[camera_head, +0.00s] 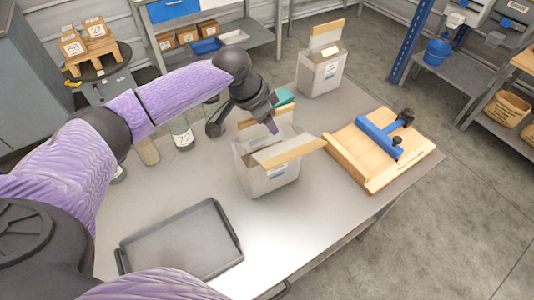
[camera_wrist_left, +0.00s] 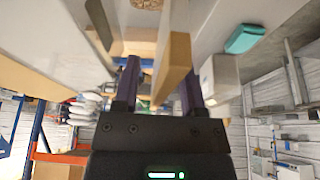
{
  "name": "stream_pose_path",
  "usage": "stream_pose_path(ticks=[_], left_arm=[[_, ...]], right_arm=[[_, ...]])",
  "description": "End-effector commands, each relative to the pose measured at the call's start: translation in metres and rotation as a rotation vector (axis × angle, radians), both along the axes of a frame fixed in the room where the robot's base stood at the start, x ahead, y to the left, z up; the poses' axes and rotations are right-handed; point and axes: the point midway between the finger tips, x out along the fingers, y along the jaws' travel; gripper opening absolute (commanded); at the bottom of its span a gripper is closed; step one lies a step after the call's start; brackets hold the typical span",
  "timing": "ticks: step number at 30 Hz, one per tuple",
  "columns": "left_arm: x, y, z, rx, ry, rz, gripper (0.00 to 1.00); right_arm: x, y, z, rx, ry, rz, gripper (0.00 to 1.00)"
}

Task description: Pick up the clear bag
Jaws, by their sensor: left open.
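I cannot make out a clear bag for certain in either view. A see-through container with a white label (camera_head: 182,135) stands on the table left of my left gripper; I cannot tell if it is a bag or a jar. My left gripper (camera_head: 243,126) is open above the rear left edge of a near white box (camera_head: 268,178) with raised tan flaps. In the left wrist view, its fingers (camera_wrist_left: 160,88) stand apart with a tan flap (camera_wrist_left: 177,62) showing between them; contact cannot be told. My right gripper is not in view.
A black tray (camera_head: 185,243) lies at the table's front left. A wooden board with a blue clamp (camera_head: 378,138) is at right. A second white box (camera_head: 320,74) stands behind, and a teal item (camera_head: 285,97) lies behind the near box. The table's front right is clear.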

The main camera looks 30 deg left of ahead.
Motion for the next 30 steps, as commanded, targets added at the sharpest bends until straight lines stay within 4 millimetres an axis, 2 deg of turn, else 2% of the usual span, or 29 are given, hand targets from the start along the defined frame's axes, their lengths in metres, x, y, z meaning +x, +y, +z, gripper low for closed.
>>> stream_pose_path(ticks=[11, 12, 14, 19, 30], left_arm=[[-0.0002, -0.0001, -0.0022, 0.0, 0.0, -0.001, 0.53], [-0.0002, -0.0001, -0.0022, 0.0, 0.0, -0.001, 0.51], [-0.0002, -0.0001, -0.0022, 0.0, 0.0, -0.001, 0.38], [-0.0001, -0.0002, -0.0021, 0.0, 0.0, -0.001, 0.02], [-0.0001, -0.0002, -0.0021, 0.0, 0.0, -0.001, 0.0]], right_arm=[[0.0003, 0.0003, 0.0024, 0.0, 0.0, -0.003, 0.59], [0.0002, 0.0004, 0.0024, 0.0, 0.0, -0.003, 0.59], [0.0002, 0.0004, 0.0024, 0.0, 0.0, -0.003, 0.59], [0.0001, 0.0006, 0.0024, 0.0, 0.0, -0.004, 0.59], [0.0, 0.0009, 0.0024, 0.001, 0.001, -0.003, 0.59]])
